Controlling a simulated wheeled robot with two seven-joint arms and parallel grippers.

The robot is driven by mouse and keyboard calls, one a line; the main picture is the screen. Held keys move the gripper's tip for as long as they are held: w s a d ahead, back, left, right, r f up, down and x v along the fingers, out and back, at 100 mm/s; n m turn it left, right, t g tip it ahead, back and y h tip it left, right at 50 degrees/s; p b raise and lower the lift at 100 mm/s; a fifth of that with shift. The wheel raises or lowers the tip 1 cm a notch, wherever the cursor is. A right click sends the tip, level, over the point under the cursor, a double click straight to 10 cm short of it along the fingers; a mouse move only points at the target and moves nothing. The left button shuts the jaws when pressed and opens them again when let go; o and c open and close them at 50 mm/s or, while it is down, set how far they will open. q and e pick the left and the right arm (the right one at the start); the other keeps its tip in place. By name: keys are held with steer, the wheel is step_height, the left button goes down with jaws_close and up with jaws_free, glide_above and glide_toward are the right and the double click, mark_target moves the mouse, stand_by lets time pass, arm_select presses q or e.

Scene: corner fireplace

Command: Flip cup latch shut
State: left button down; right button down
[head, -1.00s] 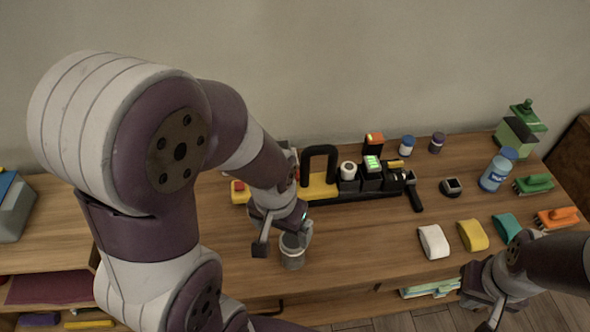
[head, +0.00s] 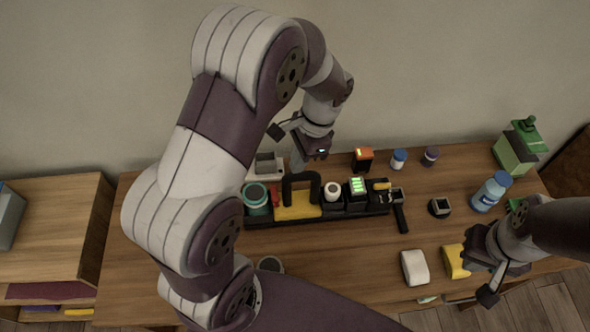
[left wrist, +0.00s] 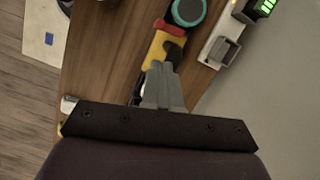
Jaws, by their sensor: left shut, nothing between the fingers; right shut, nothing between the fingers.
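A grey round cup (head: 270,264) stands near the front of the table, partly hidden by my left arm. Whether its latch is open or shut cannot be seen. My left gripper (head: 298,161) is shut and empty above the back of the table, well behind the cup and beside a white box with a grey part (head: 265,166). In the left wrist view its closed fingers (left wrist: 161,68) point toward a yellow block with a dark handle (left wrist: 163,50). My right gripper (head: 497,282) is shut and empty at the front right, over the table edge near a yellow piece.
A black rack (head: 335,209) with a black handle, white roll and green-lit device spans mid-table. A teal round container (head: 256,194) stands at its left. Orange-topped box (head: 362,158), small jars, blue bottle (head: 491,191) and green dispenser (head: 519,145) stand right.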

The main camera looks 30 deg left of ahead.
arm_select(q)
steer(key=s, duration=0.1)
steer(key=p, duration=0.1)
glide_toward(275, 194)
step_height(275, 194, down, 5)
steer(key=s+d, duration=0.1)
steer(key=s, duration=0.1)
steer(key=shift+s+d+r, duration=0.1)
steer(key=shift+d, duration=0.1)
arm_select(e)
steer(key=shift+s+r, duration=0.4)
steer(key=shift+r, duration=0.2)
arm_select(q)
steer(key=shift+s+m, duration=0.15)
steer(key=shift+m, duration=0.45)
arm_select(e)
steer(key=shift+s+r, duration=0.2)
steer(key=shift+s, duration=0.5)
